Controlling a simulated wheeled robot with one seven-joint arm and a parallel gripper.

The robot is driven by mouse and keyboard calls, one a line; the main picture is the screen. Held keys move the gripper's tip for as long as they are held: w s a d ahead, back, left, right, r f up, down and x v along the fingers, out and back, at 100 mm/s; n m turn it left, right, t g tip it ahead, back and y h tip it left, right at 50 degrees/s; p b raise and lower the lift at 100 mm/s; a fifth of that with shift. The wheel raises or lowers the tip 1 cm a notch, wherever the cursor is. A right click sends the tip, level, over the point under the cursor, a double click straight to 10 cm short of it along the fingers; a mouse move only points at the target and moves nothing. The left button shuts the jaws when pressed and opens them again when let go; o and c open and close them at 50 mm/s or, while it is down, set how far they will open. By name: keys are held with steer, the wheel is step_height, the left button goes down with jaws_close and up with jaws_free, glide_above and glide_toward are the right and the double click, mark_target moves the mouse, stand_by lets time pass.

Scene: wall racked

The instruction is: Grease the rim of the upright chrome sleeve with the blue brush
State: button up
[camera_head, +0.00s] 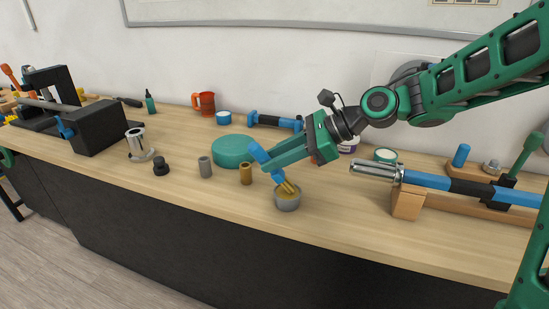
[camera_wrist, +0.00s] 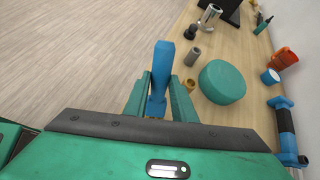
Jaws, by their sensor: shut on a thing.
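My gripper (camera_head: 268,162) is shut on the blue brush (camera_head: 257,151), whose handle tip sticks out beyond the fingers. The brush's yellowish bristles (camera_head: 289,187) point down at the mouth of a small grey cup (camera_head: 288,204) with yellow contents; I cannot tell how deep they sit. The upright chrome sleeve (camera_head: 136,145) stands on a round base at the left of the bench, well apart from the brush. It also shows at the top of the wrist view (camera_wrist: 209,17).
A brass cylinder (camera_head: 246,174), a grey cylinder (camera_head: 205,167) and a black knob (camera_head: 161,166) stand between cup and sleeve. A teal round block (camera_head: 233,151) lies behind them. A black vise (camera_head: 97,128) is left of the sleeve. A chrome-ended blue shaft (camera_head: 425,181) rests on wooden supports at right.

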mark_target(256, 141)
steer(key=shift+r, duration=3.5)
